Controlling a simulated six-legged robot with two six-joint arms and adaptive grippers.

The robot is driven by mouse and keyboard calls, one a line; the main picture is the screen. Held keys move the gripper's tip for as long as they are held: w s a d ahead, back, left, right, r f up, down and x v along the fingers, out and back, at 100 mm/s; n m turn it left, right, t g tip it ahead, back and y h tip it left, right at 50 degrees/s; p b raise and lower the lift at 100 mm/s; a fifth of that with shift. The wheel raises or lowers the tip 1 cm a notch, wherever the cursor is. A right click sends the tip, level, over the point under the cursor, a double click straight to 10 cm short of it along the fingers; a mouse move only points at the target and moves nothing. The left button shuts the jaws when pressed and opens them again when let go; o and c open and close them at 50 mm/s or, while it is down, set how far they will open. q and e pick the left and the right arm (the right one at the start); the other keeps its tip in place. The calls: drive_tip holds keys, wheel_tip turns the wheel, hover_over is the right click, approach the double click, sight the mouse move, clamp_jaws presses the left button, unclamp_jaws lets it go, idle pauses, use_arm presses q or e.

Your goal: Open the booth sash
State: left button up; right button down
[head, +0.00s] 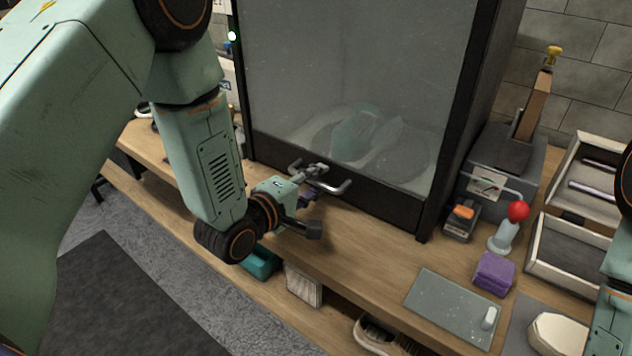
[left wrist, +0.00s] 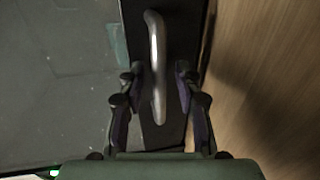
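The booth sash (head: 335,65) is a dusty glass pane with a black lower rail (head: 385,198), which sits down near the bench top. A grey metal bar handle (head: 336,189) sticks out from the rail. It also shows in the left wrist view as a bent bar (left wrist: 156,50). My left gripper (head: 312,197) is at the handle. In the left wrist view its fingers (left wrist: 159,88) stand apart on either side of the bar, with gaps visible on both sides. My right gripper is out of view.
A teal and white shoe (head: 365,131) shows dimly behind the glass. The wooden bench (head: 345,250) has clear room before the sash.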

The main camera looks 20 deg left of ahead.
use_arm(q)
drive_tip(key=shift+w, duration=0.15)
drive_tip(key=shift+c, duration=0.2)
drive_tip(key=shift+d, duration=0.1)
drive_tip(key=shift+c, duration=0.8)
drive_tip(key=c, duration=0.4)
clamp_jaws()
